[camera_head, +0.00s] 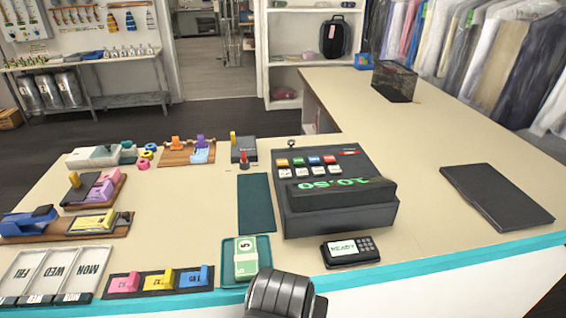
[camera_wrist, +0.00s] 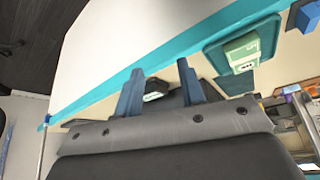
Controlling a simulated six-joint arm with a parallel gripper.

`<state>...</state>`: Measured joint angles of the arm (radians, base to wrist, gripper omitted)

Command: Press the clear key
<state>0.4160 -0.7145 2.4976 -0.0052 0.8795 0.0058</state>
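A black cash register (camera_head: 335,205) stands on the counter with its display showing "10.50" upside down. No key's lettering is legible, so I cannot tell which is the clear key. In the wrist view my gripper (camera_wrist: 160,67) is open and empty, its two blue fingers apart. The terminal (camera_wrist: 155,96) shows beyond them, seemingly not touched. In the head view the fingertips are hidden.
A green tray (camera_head: 229,271) with banknotes sits left of the terminal. A dark flat pad (camera_head: 497,196) lies at right. The counter between register and pad is clear. Garments (camera_head: 500,50) hang behind.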

